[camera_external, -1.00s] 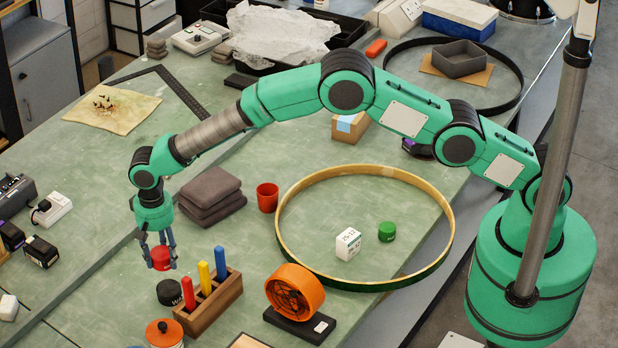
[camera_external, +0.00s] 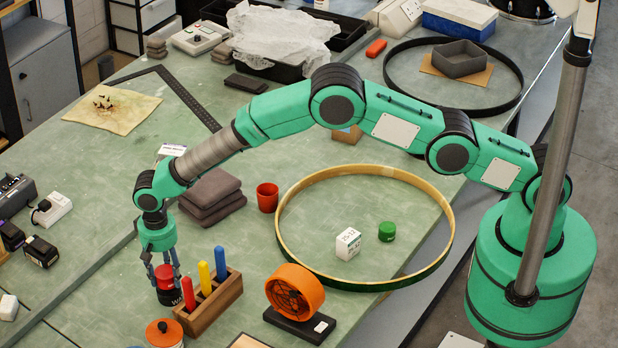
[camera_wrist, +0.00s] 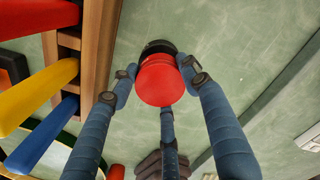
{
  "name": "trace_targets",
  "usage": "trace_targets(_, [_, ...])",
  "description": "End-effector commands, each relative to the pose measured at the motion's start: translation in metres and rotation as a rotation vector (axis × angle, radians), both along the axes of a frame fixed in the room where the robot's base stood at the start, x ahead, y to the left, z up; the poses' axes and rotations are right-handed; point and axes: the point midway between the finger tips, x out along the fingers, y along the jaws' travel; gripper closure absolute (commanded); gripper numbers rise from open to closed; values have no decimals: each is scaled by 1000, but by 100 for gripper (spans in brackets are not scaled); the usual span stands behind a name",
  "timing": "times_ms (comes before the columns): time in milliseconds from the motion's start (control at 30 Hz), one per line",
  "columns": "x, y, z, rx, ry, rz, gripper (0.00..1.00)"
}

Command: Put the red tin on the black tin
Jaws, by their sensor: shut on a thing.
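The red tin (camera_external: 164,273) is between the fingers of my gripper (camera_external: 164,280), which is shut on it. The black tin (camera_external: 170,296) stands on the bench directly below, with part of its white lettering showing. In the wrist view, the red tin (camera_wrist: 160,80) is held between my blue fingers (camera_wrist: 162,84), and the dark edge of the black tin (camera_wrist: 158,47) shows just behind it. The red tin appears to be over the black tin and touching or very close to it; I cannot tell which.
A wooden rack (camera_external: 212,302) with red, yellow and blue pegs stands close on the right of the tins. An orange lidded pot (camera_external: 164,334) is in front. Grey folded cloths (camera_external: 212,195) and a red cup (camera_external: 267,197) lie farther back. The bench left of the tins is clear.

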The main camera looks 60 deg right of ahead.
Motion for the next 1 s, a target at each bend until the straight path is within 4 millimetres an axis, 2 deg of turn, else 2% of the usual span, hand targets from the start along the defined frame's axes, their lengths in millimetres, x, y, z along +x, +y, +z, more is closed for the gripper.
trace_targets(200, [0, 0, -18, 0, 0, 0, 82])
trace_targets(667, [0, 0, -24, 0, 0, 0, 82])
trace_targets(700, [0, 0, -23, 0, 0, 0, 48])
trace_targets(767, [0, 0, -23, 0, 0, 0, 36])
trace_targets(1000, [0, 0, -23, 0, 0, 0, 35])
